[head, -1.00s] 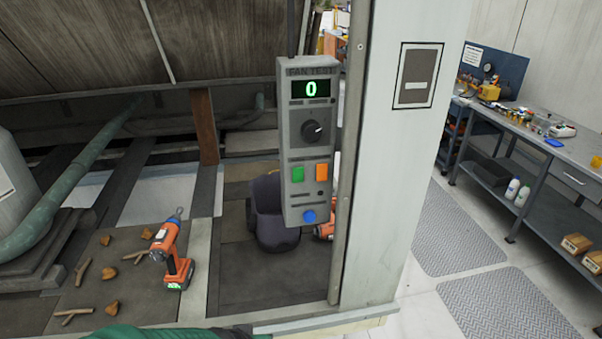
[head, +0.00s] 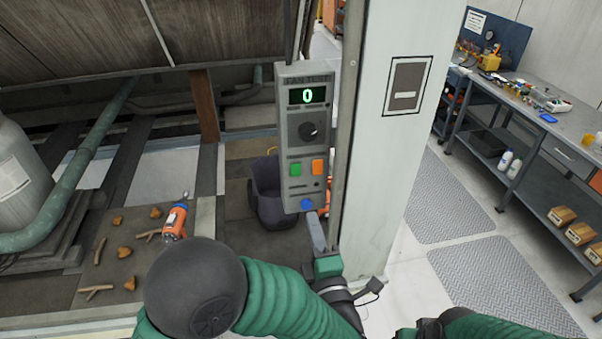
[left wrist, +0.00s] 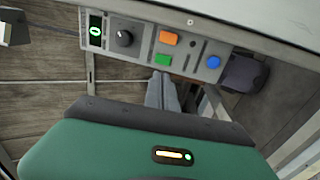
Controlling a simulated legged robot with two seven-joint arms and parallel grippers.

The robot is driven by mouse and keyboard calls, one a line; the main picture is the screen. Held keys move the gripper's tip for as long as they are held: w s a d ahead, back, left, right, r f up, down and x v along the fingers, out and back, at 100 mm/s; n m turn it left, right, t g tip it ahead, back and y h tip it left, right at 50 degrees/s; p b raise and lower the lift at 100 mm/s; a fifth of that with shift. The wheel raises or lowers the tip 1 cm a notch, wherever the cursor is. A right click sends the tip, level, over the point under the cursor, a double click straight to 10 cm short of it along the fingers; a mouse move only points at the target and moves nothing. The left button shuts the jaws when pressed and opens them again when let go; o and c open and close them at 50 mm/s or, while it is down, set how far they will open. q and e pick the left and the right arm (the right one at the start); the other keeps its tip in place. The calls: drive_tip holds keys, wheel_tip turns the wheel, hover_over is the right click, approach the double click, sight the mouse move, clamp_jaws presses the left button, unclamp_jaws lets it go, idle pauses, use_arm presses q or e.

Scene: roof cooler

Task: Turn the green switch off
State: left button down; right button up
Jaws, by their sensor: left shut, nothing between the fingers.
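The grey control box labelled FAN TEST (head: 307,130) hangs by the pillar, its display (head: 308,96) reading 0. It carries a dark knob (head: 308,131), a green switch (head: 295,168), an orange switch (head: 317,167) and a blue button (head: 306,205). My left gripper (head: 314,216) is shut and empty, just below the box beside the blue button in the head view. In the left wrist view its closed fingertips (left wrist: 161,76) point up towards the green switch (left wrist: 164,60), with a small gap seeming to remain. My right gripper is not visible.
A pale pillar (head: 390,150) stands right of the box. A dark bucket (head: 268,195) is behind it. A workbench (head: 550,140) is far right.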

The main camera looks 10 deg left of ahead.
sight(298, 168)
use_arm(q)
drive_tip(key=p+x, duration=0.2)
drive_tip(key=x, duration=0.2)
drive_tip(key=p+x, duration=0.3)
drive_tip(key=x, duration=0.1)
drive_tip(key=p+x, duration=0.2)
drive_tip(key=x, duration=0.3)
drive_tip(key=shift+r, duration=0.3)
drive_tip(key=shift+w+a+f+p, duration=0.15)
drive_tip(key=shift+w+a+p, duration=0.05)
drive_tip(key=shift+w+p, duration=0.25)
